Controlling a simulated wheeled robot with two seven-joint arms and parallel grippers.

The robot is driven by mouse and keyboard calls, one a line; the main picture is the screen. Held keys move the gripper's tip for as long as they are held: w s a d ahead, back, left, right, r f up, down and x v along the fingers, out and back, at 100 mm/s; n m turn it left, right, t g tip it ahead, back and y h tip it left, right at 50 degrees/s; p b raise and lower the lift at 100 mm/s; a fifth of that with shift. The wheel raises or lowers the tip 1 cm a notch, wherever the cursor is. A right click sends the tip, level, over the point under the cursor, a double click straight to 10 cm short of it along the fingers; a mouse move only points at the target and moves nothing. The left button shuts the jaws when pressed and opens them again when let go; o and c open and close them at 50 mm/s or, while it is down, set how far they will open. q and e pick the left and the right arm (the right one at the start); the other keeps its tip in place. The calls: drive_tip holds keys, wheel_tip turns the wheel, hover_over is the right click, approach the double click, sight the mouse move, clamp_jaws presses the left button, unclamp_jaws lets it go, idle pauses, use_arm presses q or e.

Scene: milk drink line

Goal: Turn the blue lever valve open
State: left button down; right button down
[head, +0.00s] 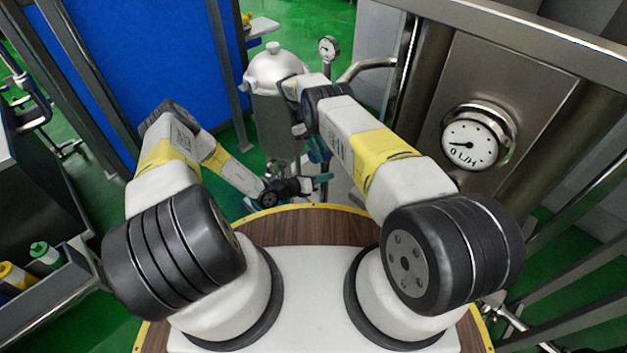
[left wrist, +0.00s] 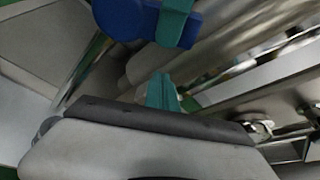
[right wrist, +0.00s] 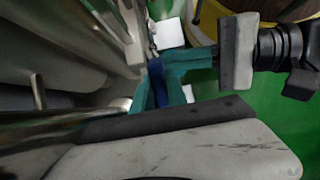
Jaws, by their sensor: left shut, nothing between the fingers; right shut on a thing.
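The blue lever (right wrist: 158,82) shows in the right wrist view between the teal fingers of my right gripper (right wrist: 158,98), which is shut on it. In the left wrist view the blue lever (left wrist: 190,31) has a teal finger across it, beside a rounded blue part (left wrist: 119,17). My left gripper (left wrist: 162,92) is shut and empty, close to the lever. In the head view, my left gripper (head: 322,178) is just below my right gripper (head: 317,150). The lever cannot be made out there.
A white-lidded metal vessel (head: 274,72) stands behind the grippers. Metal pipes (right wrist: 55,120) run close to my right gripper. A steel panel with a round gauge (head: 469,141) is at the right, and a smaller gauge (head: 329,47) stands at the back.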

use_arm(q)
drive_tip(key=shift+w+a+r, duration=0.25)
drive_tip(key=shift+a+r, duration=0.05)
drive_tip(key=shift+r, duration=0.25)
drive_tip(key=shift+w+a+r, duration=0.3)
drive_tip(key=shift+a+r, duration=0.05)
drive_tip(key=shift+r, duration=0.2)
drive_tip(key=shift+w+a+r, duration=0.25)
drive_tip(key=shift+a+r, duration=0.05)
drive_tip(key=shift+r, duration=0.25)
